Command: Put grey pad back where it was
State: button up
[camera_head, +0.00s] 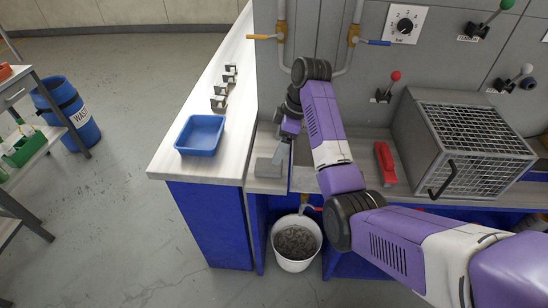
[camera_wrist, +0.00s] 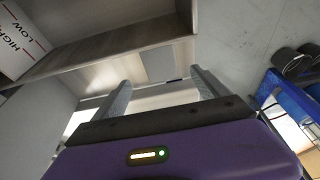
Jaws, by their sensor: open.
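My gripper (camera_wrist: 160,76) is open in the wrist view, its two grey fingers spread apart with nothing visible between them. A flat grey rectangle (camera_wrist: 160,62), which looks like the grey pad, lies on a pale wooden surface beyond the fingertips. It seems apart from the fingers, but the exact distance is unclear. In the head view my gripper (camera_head: 283,142) points down at the bench beside the grey machine, partly hidden by my arm. A grey shape (camera_head: 266,166) shows there near the bench's front edge; I cannot tell whether it is the pad.
A blue tray (camera_head: 201,134) and several metal clamps (camera_head: 220,103) are on the left worktop (camera_head: 172,158). A white bucket (camera_head: 294,262) stands below on the floor.

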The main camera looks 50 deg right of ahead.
jog(key=shift+p+v, duration=0.6)
jog(key=shift+v, duration=1.05)
jog(key=w+d+r+m+t+h, duration=0.3)
jog(key=w+d+r+m+t, duration=0.15)
jog(key=w, duration=0.25)
jog(key=s+a+f+m+t+h+b, duration=0.1)
jog(key=s+a+f+m+t+h, duration=0.2)
jog(key=s+a, duration=0.45)
jog(key=s+a+f+m+t+h, duration=0.1)
jog(key=s+a+m+t, duration=0.2)
jog(key=s+a+t, duration=0.4)
jog(key=s+a+n+y, duration=0.1)
jog(key=s+a, duration=0.5)
jog(key=s, duration=0.3)
jog(key=s+a+n+g+y, duration=0.1)
jog(key=s+a, duration=0.4)
jog(key=s, duration=0.5)
jog(key=s+a+n+g+y+b, duration=0.1)
jog(key=s+a+y, duration=0.2)
jog(key=s+a, duration=0.3)
jog(key=v, duration=0.4)
jog(key=shift+s+a+f, duration=0.25)
jog(key=shift+a+f, duration=0.05)
